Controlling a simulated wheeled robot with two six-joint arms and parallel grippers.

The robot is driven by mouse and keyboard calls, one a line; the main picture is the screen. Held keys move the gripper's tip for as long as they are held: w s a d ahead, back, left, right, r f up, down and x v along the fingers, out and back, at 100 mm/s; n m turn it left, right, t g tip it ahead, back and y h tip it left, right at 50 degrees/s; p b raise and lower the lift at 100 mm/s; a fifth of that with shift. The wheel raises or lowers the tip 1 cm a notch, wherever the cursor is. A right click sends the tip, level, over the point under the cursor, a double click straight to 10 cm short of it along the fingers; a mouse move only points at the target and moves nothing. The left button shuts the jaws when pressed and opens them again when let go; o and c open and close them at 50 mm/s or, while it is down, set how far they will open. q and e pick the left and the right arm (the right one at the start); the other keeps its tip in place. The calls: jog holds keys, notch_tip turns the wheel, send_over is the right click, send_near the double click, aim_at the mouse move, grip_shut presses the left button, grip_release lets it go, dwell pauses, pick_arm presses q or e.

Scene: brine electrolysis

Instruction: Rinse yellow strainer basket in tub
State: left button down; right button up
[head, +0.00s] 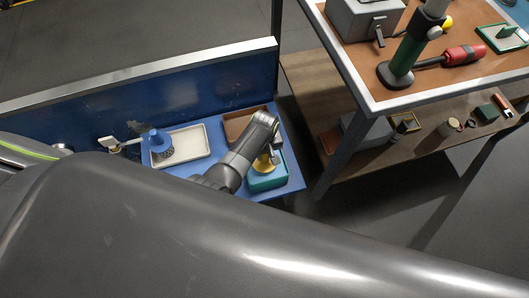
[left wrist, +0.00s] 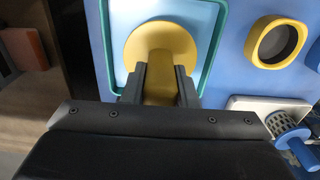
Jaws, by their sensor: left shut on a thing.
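The yellow strainer basket (head: 262,165) shows as a yellow round top in the head view, over the teal-rimmed tub (head: 268,183). In the left wrist view its yellow disc and stem (left wrist: 160,48) lie inside the outline of the tub rim (left wrist: 107,45). My left gripper (head: 270,155) is shut on the stem, with one finger on each side (left wrist: 159,85). The basket's lower part is hidden, so I cannot tell its height over the tub floor. My right gripper is not in view.
A blue strainer basket (head: 160,143) stands on a white tray (head: 196,143). A brown tray (head: 236,124) lies behind my left gripper. A yellow ring (left wrist: 278,42) is beside the tub. A blue wall (head: 140,95) runs behind; a loaded bench (head: 350,55) is at right.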

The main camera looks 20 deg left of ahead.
pick_arm(q)
notch_tip(320, 180, up, 6)
jog(key=p, duration=0.5)
notch_tip(320, 180, up, 5)
jog(key=p, duration=0.6)
jog(key=shift+r, duration=0.1)
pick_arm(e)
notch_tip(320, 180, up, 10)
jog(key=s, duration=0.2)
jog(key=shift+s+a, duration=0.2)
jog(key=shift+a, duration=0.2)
